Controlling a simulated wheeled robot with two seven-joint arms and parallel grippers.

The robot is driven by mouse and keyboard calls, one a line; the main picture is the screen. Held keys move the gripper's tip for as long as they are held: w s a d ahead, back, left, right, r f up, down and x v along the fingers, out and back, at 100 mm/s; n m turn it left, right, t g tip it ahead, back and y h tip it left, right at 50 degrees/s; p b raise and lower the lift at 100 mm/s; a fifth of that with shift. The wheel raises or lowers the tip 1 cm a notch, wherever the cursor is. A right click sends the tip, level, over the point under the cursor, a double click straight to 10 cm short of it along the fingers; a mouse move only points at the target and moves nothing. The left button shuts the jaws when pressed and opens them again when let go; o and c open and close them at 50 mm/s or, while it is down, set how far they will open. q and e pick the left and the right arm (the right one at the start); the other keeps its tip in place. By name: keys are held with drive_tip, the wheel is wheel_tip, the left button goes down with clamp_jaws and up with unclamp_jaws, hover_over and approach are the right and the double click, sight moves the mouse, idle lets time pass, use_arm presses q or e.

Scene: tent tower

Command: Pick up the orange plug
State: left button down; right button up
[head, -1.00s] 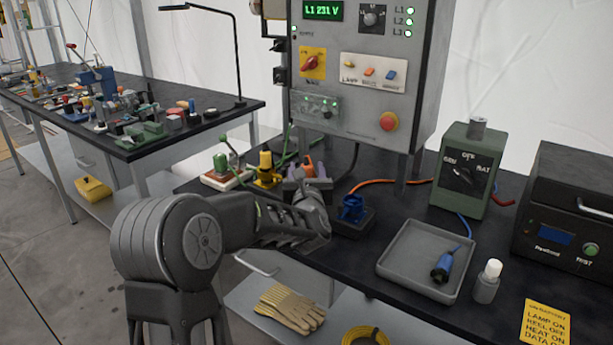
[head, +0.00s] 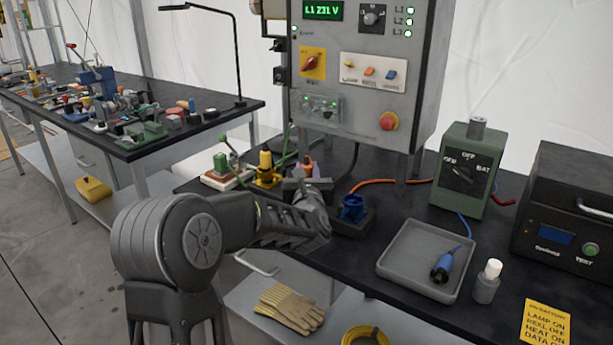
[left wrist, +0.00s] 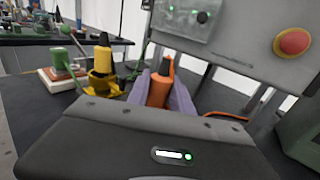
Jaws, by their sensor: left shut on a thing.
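The orange plug (left wrist: 158,88) stands upright in the middle of the left wrist view, with a dark tip on top. My left gripper (left wrist: 163,92) has a pale purple finger on each side of it and is shut on it. In the head view the left gripper (head: 305,172) is at the back of the bench under the grey panel, and only a little of the orange plug (head: 308,164) shows. The plug's lower end is hidden behind the gripper body, so I cannot tell whether it sits in a socket. My right gripper is in neither view.
A yellow plug (head: 265,170) and a green plug (head: 220,164) stand to the left. A blue connector (head: 352,207) stands to the right. A grey tray (head: 401,262) holds another blue plug (head: 441,269). The control panel (head: 345,110) rises close behind.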

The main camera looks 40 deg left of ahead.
use_arm(q)
wheel_tip(320, 180, up, 10)
drive_tip(key=shift+r, duration=0.1)
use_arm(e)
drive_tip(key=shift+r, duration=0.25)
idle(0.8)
